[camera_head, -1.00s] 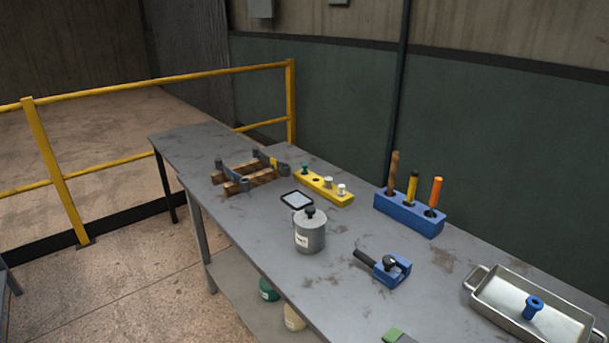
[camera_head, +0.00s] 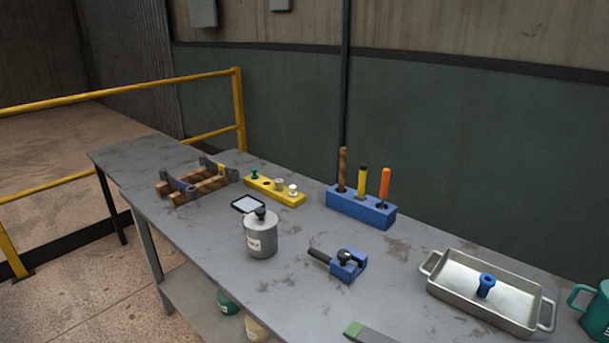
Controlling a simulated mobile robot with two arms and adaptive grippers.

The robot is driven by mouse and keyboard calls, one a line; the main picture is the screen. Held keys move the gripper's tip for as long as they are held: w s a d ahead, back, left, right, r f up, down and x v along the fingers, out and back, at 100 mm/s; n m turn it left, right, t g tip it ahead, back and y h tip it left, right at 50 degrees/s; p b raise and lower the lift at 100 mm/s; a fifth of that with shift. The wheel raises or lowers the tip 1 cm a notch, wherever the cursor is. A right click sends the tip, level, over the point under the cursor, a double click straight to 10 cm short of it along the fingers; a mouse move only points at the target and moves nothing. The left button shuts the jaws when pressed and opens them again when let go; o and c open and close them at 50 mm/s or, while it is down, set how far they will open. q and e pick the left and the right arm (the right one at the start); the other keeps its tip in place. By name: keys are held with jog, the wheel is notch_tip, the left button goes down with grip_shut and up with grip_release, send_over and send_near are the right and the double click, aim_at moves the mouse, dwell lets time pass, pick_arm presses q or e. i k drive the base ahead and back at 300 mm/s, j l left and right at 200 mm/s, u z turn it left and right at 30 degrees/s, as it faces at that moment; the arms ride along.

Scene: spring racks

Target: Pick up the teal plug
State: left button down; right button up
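A small teal plug (camera_head: 254,174) stands upright at the left end of the yellow block (camera_head: 289,197) on the grey workbench. Two pale plugs (camera_head: 280,184) stand toward the block's right end, and a dark hole shows between them and the teal plug. Neither of my grippers is in view.
Around the block are a wood-and-metal rack (camera_head: 195,185), a dark-framed pad (camera_head: 247,204), a grey canister (camera_head: 260,236) and a blue tool holder (camera_head: 360,209). A blue clamp (camera_head: 348,266), metal tray (camera_head: 437,287) and teal mug (camera_head: 595,312) sit rightward. A yellow railing (camera_head: 239,110) stands behind.

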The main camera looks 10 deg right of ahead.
aim_at(254, 176)
jog(key=i+j+z, duration=0.15)
jog(key=z, duration=0.2)
jog(key=i+j+z, duration=0.15)
jog(key=z, duration=0.2)
jog(key=i+j+z, duration=0.1)
jog(key=j+z, duration=0.3)
